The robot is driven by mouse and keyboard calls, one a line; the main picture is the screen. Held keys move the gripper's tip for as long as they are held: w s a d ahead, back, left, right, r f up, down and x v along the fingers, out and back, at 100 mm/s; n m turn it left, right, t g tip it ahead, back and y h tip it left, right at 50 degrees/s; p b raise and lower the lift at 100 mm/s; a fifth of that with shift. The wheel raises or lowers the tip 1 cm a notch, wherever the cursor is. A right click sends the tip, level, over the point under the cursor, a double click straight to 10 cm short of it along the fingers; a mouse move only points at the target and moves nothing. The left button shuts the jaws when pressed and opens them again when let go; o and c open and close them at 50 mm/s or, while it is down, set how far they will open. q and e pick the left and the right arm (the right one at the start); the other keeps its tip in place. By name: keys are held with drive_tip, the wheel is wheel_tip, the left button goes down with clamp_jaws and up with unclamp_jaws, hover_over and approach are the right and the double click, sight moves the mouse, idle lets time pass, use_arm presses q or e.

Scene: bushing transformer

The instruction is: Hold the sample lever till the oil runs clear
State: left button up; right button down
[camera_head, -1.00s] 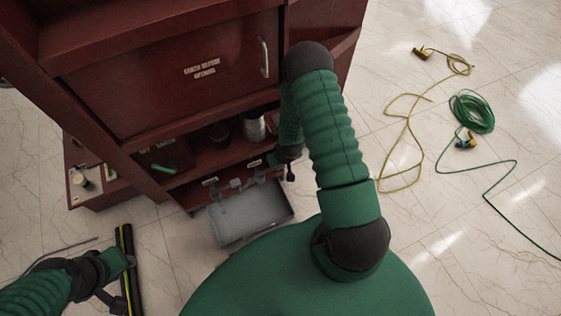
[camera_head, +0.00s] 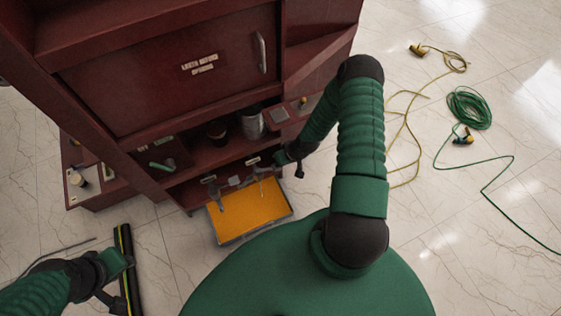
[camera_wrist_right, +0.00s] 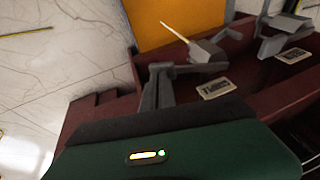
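The tray (camera_head: 226,237) under the cabinet shelf holds a flat orange surface; it also shows in the right wrist view (camera_wrist_right: 178,22). Grey taps sit along the shelf edge above it. The right tap (camera_head: 257,172), also in the right wrist view (camera_wrist_right: 204,50), has a thin pale stream (camera_wrist_right: 174,32) running from its end towards the tray. My right gripper (camera_head: 278,158) is beside this tap; its fingertips are too small and dark to read. A grey upright part (camera_wrist_right: 158,88) stands close to my right wrist housing. My left gripper (camera_head: 117,277) is low at the left, near a black tube.
The striped black tube (camera_head: 128,265) lies on the floor. The dark red cabinet (camera_head: 170,75) fills the upper left. Its lower shelf holds a metal can (camera_head: 252,122) and a dark jar (camera_head: 217,132). Yellow (camera_head: 407,120) and green cables (camera_head: 470,108) lie on the floor at right.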

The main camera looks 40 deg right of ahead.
drive_tip(key=shift+s+f, duration=0.2)
drive_tip(key=shift+f, duration=0.05)
